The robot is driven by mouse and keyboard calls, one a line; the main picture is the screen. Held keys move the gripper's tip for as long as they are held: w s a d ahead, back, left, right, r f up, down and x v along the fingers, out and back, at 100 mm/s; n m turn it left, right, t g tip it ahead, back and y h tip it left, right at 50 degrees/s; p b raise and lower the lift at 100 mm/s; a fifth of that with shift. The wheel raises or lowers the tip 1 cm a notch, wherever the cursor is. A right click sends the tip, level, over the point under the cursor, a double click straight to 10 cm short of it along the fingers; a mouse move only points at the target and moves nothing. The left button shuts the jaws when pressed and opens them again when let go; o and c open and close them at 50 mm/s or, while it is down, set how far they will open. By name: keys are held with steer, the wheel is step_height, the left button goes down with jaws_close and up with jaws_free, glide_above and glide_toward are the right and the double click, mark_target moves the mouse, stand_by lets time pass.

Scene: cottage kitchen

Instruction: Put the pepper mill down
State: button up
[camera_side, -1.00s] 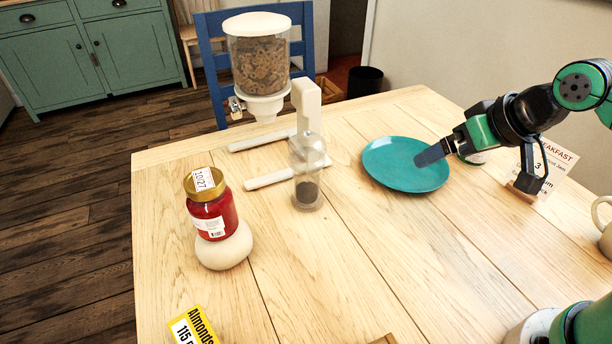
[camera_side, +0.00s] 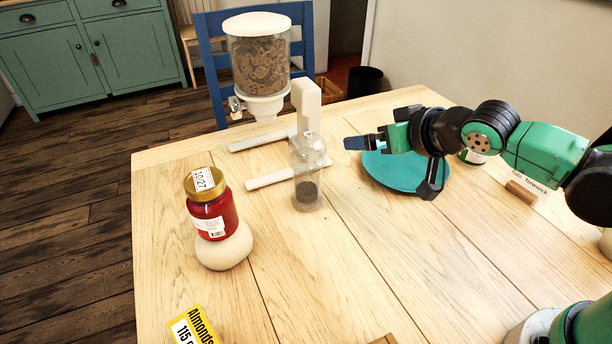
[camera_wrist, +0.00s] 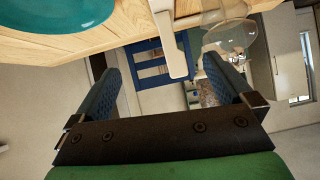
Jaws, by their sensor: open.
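The pepper mill (camera_side: 307,186), clear with dark contents at the bottom, stands upright on the table in front of the cereal dispenser. In the wrist view, a clear rounded shape (camera_wrist: 238,38) at the top right looks like the mill. My gripper (camera_side: 357,143) is above the far left part of the teal plate, to the right of the mill and apart from it. In the wrist view, my gripper's two blue fingers (camera_wrist: 164,66) are wide apart with nothing held between them.
The teal plate (camera_side: 386,179) lies under my gripper. The cereal dispenser (camera_side: 307,100) stands behind the mill. A red jar (camera_side: 213,215) sits on a pale round base (camera_side: 224,250) at left. An almonds label (camera_side: 193,328) is at the front. The table's middle front is clear.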

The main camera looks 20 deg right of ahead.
mark_target(318, 150)
steer(key=a+y, duration=0.1)
steer(key=a, duration=0.1)
steer(key=w+a+f+t, duration=0.1)
steer(key=a, duration=0.2)
steer(key=a+t+y, duration=0.1)
steer(key=a, duration=0.1)
steer(key=shift+w+a+f+n+y, duration=0.15)
steer(key=shift+w+f+n+y, duration=0.05)
steer(key=shift+n+y, duration=0.1)
steer(key=shift+x, duration=2.8)
steer(key=shift+r, duration=0.1)
jaws_close()
